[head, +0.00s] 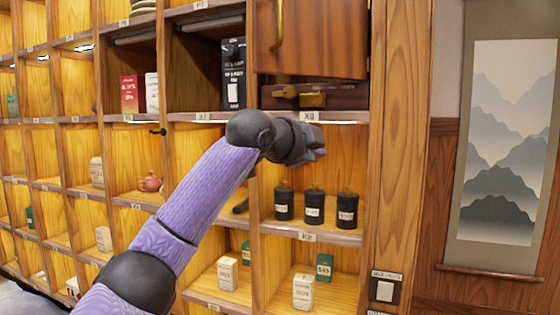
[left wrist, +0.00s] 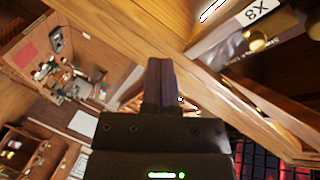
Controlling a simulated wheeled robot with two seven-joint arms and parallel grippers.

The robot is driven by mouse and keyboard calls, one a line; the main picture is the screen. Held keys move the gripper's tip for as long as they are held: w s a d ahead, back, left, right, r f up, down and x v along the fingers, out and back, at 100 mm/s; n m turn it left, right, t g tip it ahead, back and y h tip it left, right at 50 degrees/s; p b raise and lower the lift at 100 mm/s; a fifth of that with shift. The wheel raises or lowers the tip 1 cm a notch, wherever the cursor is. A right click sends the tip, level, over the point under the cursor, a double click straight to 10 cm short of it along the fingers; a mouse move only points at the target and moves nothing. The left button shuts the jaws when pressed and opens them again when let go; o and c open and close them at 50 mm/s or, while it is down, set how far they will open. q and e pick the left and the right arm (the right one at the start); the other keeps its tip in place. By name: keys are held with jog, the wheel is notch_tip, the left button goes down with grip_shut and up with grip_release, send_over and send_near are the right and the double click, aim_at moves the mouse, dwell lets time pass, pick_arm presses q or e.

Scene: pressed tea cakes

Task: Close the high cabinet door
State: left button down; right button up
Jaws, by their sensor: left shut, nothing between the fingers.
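The high cabinet door (head: 312,40) is a brown wooden panel with a brass handle (head: 278,26) at the top of the head view. It stands in front of the upper compartment above the X8 label (head: 309,116), with its lower edge apart from the shelf, so it looks ajar. My left gripper (head: 318,146) is below the door and that shelf, in front of the compartment with dark jars. It is shut and empty, and its closed fingers show in the left wrist view (left wrist: 160,82). My right gripper is out of view.
A dark box with brass fittings (head: 315,97) shows under the door. Dark jars (head: 314,206) stand below my gripper. Small white and green tea boxes (head: 303,291) fill lower compartments. A wooden post (head: 400,160) and a hanging mountain picture (head: 505,150) are at right.

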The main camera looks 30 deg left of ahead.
pick_arm(q)
jog(key=s+r+m+t+p, duration=0.1)
jog(key=s+r, duration=0.3)
jog(key=r, duration=0.3)
jog(key=s+r+m+p, duration=0.1)
jog(key=s+r, duration=0.3)
jog(key=r, duration=0.3)
jog(key=m+t+p, duration=0.1)
jog(key=m+p, duration=0.1)
jog(key=m, duration=0.1)
send_near(279, 8)
jog(key=s+d+f, duration=0.1)
jog(key=s+d, duration=0.3)
jog(key=d, duration=0.1)
jog(key=shift+h, duration=0.4)
jog(key=w+a+p, duration=0.1)
jog(key=w, duration=0.3)
jog(key=w+a+p, duration=0.1)
jog(key=w+p, duration=0.1)
jog(key=w, duration=0.1)
jog(key=w+a+p, duration=0.1)
jog(key=w+p, duration=0.1)
jog(key=w, duration=0.2)
jog(key=shift+w+f, duration=0.2)
jog(key=shift+w, duration=0.2)
jog(key=shift+d, duration=0.15)
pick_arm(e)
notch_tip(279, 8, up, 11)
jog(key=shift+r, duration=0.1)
